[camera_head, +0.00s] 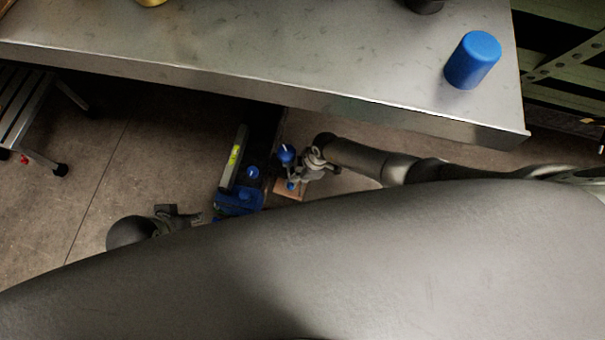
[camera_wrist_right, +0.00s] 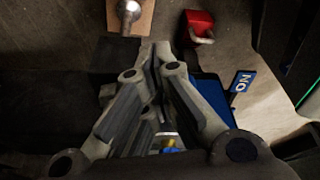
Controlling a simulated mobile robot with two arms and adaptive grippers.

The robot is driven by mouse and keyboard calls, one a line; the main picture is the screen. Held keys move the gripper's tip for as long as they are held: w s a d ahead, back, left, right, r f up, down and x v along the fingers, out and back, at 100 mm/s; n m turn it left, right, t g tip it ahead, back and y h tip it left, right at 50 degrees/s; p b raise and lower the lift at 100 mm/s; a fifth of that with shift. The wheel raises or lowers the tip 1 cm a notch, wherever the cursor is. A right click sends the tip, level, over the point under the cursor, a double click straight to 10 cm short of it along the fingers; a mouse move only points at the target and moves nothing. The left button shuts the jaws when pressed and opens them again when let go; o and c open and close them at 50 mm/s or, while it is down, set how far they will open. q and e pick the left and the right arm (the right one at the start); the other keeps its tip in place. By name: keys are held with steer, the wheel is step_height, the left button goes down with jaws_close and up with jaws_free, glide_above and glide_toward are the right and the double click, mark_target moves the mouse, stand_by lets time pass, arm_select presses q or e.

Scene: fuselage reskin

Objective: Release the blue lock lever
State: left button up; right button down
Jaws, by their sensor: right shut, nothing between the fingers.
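My right gripper (camera_head: 294,168) is low in the gap below the bench, beside a dark fixture with blue parts. In the right wrist view its fingers (camera_wrist_right: 158,52) are shut with nothing between them. A blue tag (camera_wrist_right: 243,81) with white letters stands to the right of the fingers, apart from them, by a blue plate (camera_wrist_right: 211,92). In the head view a blue knob (camera_head: 286,154) shows close to the right gripper; I cannot tell which blue part is the lock lever. My left gripper (camera_head: 193,217) is left of the blue base (camera_head: 238,201); its fingers are too small to judge.
A metal bench (camera_head: 290,65) spans the top, with a blue cylinder (camera_head: 473,60) on it. A red block (camera_wrist_right: 198,24) and a metal ball knob (camera_wrist_right: 129,10) lie beyond my right fingertips. Green shelving (camera_head: 565,60) stands right. Open floor (camera_head: 120,140) is at left.

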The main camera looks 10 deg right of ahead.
steer(key=shift+a+r, duration=0.1)
steer(key=shift+r, duration=0.05)
stand_by(0.4)
steer(key=v, duration=1.1)
steer(key=shift+r, duration=0.35)
stand_by(0.3)
